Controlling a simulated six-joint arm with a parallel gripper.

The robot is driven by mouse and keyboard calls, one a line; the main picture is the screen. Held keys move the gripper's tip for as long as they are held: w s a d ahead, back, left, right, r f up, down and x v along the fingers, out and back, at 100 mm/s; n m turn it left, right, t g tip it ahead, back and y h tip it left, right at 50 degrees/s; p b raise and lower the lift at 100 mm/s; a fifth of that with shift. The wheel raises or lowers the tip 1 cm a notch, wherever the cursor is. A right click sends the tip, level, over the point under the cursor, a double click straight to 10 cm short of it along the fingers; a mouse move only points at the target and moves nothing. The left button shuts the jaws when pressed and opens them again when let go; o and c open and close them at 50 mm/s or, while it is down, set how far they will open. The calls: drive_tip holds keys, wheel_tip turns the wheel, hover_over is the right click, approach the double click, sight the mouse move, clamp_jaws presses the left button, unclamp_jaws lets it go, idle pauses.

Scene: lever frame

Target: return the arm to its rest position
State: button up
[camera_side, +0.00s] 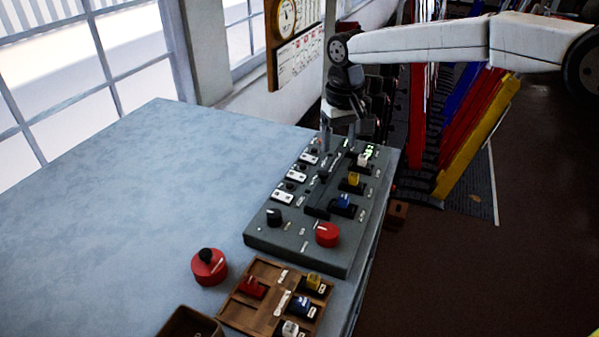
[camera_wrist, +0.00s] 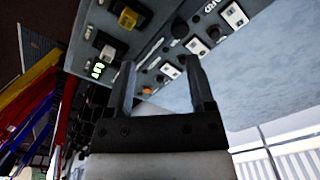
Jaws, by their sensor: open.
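My gripper (camera_side: 338,135) is at the far end of the grey control panel (camera_side: 293,235), pointing down close above it. In the wrist view my gripper (camera_wrist: 163,78) shows two fingers apart with nothing between them. The panel lies beneath and beyond the fingertips. I cannot tell from the side view whether the fingertips touch the panel. My arm reaches in from the upper right.
The panel carries a red knob (camera_side: 327,234), a black knob (camera_side: 273,217) and several coloured levers. A red round button box (camera_side: 208,267) and a wooden tray (camera_side: 237,312) sit nearer. The left of the table (camera_side: 120,220) is clear. Coloured racks (camera_side: 470,140) stand beyond.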

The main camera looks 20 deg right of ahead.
drive_tip(key=s+d+f+t, duration=0.1)
drive_tip(key=s+d+f, duration=0.3)
drive_tip(key=s+d, duration=0.5)
drive_tip(key=s+d+f+t, duration=0.1)
drive_tip(key=s+d+f, duration=0.4)
drive_tip(key=s, duration=1.2)
drive_tip(key=d, duration=0.4)
drive_tip(key=shift+d+f, duration=0.15)
